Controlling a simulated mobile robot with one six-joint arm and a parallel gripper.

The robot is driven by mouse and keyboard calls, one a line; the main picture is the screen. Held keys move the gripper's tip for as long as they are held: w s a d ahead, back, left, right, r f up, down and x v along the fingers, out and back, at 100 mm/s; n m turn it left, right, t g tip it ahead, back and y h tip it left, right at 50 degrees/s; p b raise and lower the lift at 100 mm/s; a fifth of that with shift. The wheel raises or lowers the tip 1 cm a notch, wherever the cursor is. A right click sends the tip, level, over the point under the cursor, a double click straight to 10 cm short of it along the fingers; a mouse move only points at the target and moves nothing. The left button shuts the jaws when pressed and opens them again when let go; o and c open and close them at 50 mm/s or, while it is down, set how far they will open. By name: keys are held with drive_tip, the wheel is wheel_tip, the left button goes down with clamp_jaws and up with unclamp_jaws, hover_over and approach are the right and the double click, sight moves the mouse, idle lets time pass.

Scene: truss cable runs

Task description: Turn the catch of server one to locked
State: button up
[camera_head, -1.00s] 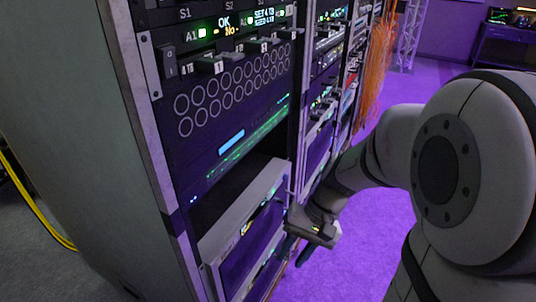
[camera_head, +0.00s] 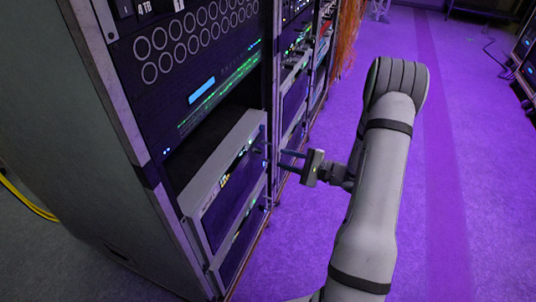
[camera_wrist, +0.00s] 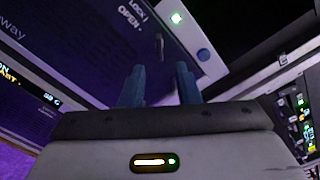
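The silver-edged server (camera_head: 181,201) sits low in the near rack in the head view; I cannot read which number it has. In the wrist view its dark front panel (camera_wrist: 85,40) carries LOCK and OPEN labels, with a small grey catch (camera_wrist: 159,45) beside them. Which mark the catch lines up with is too small to tell. My gripper (camera_head: 281,160) is at the server's right end in the head view. Its two blue fingers (camera_wrist: 160,72) are apart with nothing between them, pointing at the catch. They appear short of it; contact is not clear.
A green light (camera_wrist: 177,18) and a round blue button (camera_wrist: 204,55) are near the catch. A second similar unit (camera_head: 240,238) sits below the server. More racks (camera_head: 300,75) with orange cables (camera_head: 348,40) stand beyond.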

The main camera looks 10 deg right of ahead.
drive_tip(key=x, duration=0.6)
drive_tip(key=shift+a, duration=0.3)
drive_tip(key=shift+w, duration=0.15)
clamp_jaws()
